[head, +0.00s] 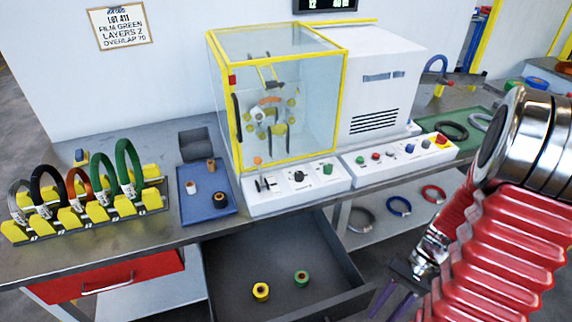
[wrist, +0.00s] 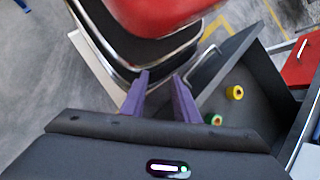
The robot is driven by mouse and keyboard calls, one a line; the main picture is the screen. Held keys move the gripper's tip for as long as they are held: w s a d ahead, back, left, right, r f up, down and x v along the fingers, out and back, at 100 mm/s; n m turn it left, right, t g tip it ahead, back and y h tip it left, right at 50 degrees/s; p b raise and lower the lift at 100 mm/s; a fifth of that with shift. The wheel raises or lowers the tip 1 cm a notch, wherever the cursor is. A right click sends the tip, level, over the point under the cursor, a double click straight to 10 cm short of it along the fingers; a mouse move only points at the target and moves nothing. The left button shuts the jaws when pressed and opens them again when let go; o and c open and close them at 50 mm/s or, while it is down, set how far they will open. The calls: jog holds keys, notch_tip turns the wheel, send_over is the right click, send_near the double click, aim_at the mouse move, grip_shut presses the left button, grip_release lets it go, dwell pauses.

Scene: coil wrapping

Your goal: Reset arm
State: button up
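My gripper (head: 392,298) hangs at the lower right in the head view, in front of the bench and to the right of the open drawer. In the wrist view its two purple fingers (wrist: 160,98) stand apart with nothing between them. My red ribbed arm fills the right side of the head view. The open dark drawer (head: 225,268) holds a yellow film roll (head: 261,291) and a green film roll (head: 302,278). The wrist view shows the yellow roll (wrist: 235,92) and the green roll (wrist: 214,119) beyond the fingers.
The wrapping machine (head: 280,100) with its yellow-framed clear guard stands on the bench. A yellow rack (head: 85,215) at left holds several coils. A blue tray (head: 207,205) holds small rolls. More coils lie on the lower shelf and a green mat (head: 470,122).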

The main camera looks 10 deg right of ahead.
jog(key=w+a+r+n+t+h, duration=0.2)
jog(key=w+r+h, duration=0.1)
jog(key=r, duration=0.4)
jog(key=w+a+r+n+t+h, duration=0.1)
jog(key=w+a+r+t+h, duration=0.15)
jog(key=r, duration=0.55)
jog(key=a+r+n+t, duration=0.4)
jog(key=a+r, duration=0.6)
jog(key=r, duration=0.2)
jog(key=shift+r+n+h, duration=0.15)
jog(key=shift+n+h, duration=0.2)
jog(key=shift+n, duration=0.05)
jog(key=shift+w, duration=0.1)
